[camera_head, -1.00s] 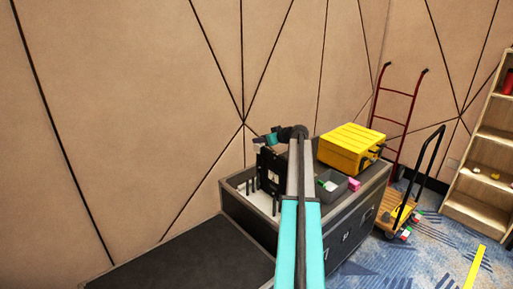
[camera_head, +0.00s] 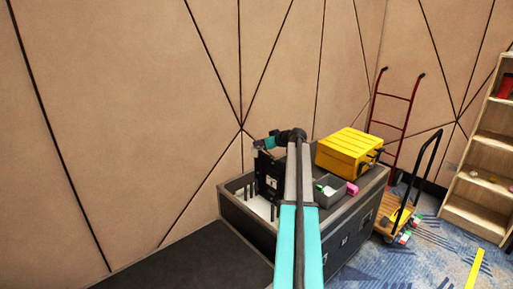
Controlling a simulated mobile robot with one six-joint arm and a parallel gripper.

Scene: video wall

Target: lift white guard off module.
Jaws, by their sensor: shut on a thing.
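A black module (camera_head: 269,174) stands upright in the left part of an open grey case (camera_head: 238,207). My arm reaches forward over the case and bends left at the wrist. My gripper (camera_head: 259,150) is at the module's upper left edge, small and partly hidden by my own wrist. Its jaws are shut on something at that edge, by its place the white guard. The guard's outline cannot be told apart at this distance, and whether it still touches the module is not clear. My arm hides the module's right side.
Black dividers (camera_head: 249,191) stand in the case over a pale floor. A red hand truck (camera_head: 393,113), a platform cart (camera_head: 398,216) and a wooden shelf (camera_head: 488,160) are to the right.

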